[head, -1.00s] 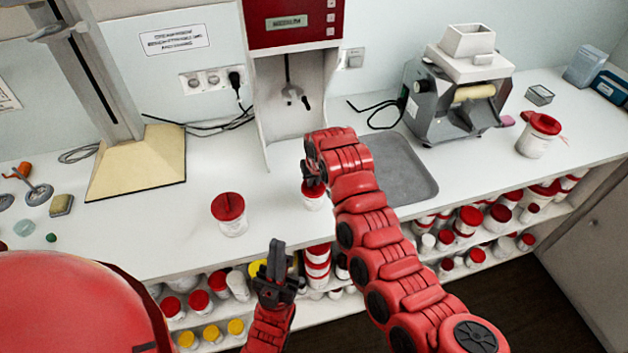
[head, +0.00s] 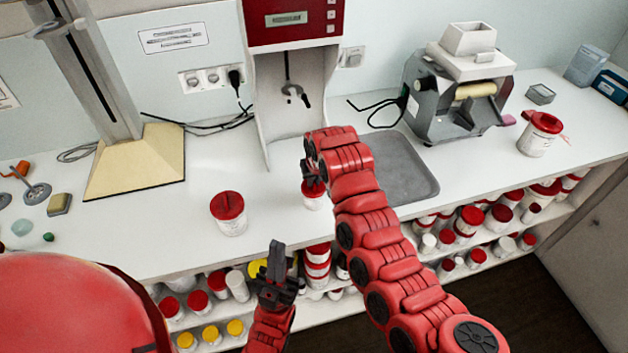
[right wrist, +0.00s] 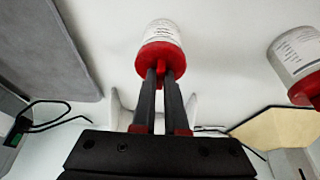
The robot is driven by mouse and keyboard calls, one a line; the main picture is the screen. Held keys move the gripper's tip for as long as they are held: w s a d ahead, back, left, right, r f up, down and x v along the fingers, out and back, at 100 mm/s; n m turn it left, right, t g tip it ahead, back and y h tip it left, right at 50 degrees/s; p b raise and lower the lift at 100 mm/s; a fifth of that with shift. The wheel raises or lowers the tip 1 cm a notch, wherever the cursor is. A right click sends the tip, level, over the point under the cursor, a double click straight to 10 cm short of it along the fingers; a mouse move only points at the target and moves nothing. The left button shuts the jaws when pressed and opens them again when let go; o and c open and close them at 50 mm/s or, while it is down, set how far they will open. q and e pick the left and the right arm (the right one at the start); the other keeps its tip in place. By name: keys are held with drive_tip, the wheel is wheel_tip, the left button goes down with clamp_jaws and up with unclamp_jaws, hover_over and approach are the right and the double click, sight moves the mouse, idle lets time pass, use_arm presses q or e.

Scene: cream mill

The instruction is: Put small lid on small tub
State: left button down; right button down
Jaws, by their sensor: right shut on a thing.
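The small tub (head: 313,203) is white and stands upright on the counter, partly hidden by my right arm. The small red lid (head: 312,189) is at its top. In the right wrist view, the lid (right wrist: 155,57) sits against the rim of the labelled white tub (right wrist: 162,30), with no clear gap; whether it is fully pressed down I cannot tell. My right gripper (right wrist: 163,76) is shut on the lid's red tab. My left gripper (head: 276,250) is empty, low before the counter's front edge; its fingers overlap, so its opening is unclear.
A grey tray (head: 400,170) lies beside my right arm. The red-and-white machine (head: 290,100) stands behind. Shelves below the counter hold many tubs.

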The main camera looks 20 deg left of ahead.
idle(0.3)
drive_tip(key=shift+c, duration=1.9)
unclamp_jaws()
drive_tip(key=shift+r, duration=0.15)
drive_tip(key=shift+r, duration=2.15)
clamp_jaws()
